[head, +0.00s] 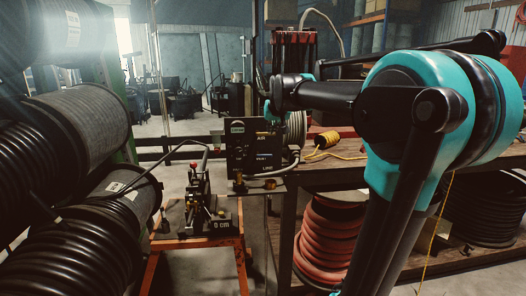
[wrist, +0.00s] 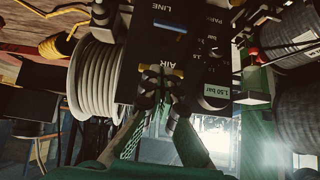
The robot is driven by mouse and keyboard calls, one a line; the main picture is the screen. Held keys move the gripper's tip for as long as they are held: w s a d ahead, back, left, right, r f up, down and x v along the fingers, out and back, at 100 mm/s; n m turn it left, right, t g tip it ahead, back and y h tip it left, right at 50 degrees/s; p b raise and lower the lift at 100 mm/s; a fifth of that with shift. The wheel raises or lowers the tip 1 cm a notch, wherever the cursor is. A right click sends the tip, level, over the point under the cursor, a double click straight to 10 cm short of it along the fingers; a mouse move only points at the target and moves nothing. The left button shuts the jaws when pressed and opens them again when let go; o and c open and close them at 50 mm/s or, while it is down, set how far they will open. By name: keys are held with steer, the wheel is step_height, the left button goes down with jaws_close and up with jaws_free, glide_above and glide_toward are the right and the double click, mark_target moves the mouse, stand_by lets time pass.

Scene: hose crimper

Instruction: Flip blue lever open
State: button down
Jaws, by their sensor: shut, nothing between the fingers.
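The black control box (head: 240,160) stands mid-picture in the head view, with white AIR and LINE lettering. The wrist view shows its face (wrist: 190,40) upside down, with a 1.50 bar readout. My gripper (wrist: 163,72) is shut and empty, with its fingertips in front of the box face beside the AIR lettering. Brass-coloured parts show just past the fingertips; I cannot tell whether they touch. In the head view my arm reaches in from the right to the top of the box.
A workbench (head: 330,178) stands right of the box, with a yellow spool (head: 326,139) on it and a red hose coil (head: 328,235) below. Black hose reels (head: 75,125) fill the left side. An orange stand (head: 195,243) carries a small machine. A pale hose coil (wrist: 97,80) sits beside the box.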

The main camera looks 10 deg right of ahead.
glide_above(263, 155)
steer(key=s+d, duration=0.1)
steer(key=d, duration=0.1)
step_height(263, 155, down, 7)
steer(key=shift+d+f, duration=0.15)
steer(key=shift+s+f, duration=0.15)
steer(key=shift+f, duration=1.8)
